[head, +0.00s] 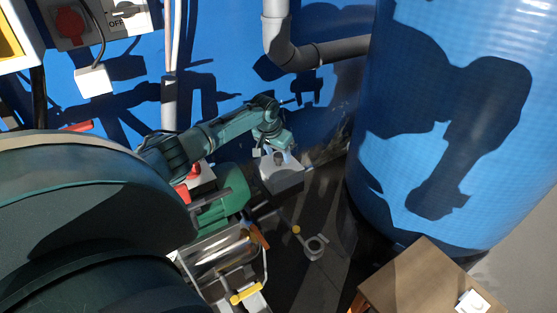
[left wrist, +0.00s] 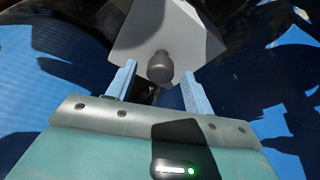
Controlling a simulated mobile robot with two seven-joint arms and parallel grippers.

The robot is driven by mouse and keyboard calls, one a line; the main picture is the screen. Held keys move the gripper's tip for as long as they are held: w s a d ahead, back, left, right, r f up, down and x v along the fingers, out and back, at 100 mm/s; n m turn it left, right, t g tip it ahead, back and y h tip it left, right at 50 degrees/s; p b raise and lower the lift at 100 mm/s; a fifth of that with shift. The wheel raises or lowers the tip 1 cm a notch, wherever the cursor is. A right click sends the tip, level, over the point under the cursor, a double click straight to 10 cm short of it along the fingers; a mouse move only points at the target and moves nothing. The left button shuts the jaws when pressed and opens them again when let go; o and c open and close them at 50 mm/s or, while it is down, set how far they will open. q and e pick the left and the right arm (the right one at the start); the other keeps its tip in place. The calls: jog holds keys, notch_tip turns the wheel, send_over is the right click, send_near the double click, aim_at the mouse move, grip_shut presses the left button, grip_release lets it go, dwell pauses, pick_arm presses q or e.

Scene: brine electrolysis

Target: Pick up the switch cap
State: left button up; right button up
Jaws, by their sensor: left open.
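A dark, rounded knob (left wrist: 160,66), which looks like the switch cap, sticks out from a pale grey box face (left wrist: 165,28) in the left wrist view. In the head view the grey box (head: 284,181) sits past the green motor, with the small dark knob (head: 279,159) on its top. My left gripper (head: 276,149) is just above this box. Its two blue fingers (left wrist: 158,76) are open, one on each side of the knob in the picture. I cannot tell whether they touch it. My right gripper is not in view.
A large blue tank (head: 455,110) stands at the right, with a brown box (head: 415,285) in front. A green motor (head: 222,208) and metal pump parts (head: 220,255) lie below my left arm. Grey pipe (head: 330,52) runs along the blue wall. A red switch (head: 70,24) is top left.

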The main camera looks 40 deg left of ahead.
pick_arm(q)
jog(key=shift+x, duration=1.05)
jog(key=c, duration=1.1)
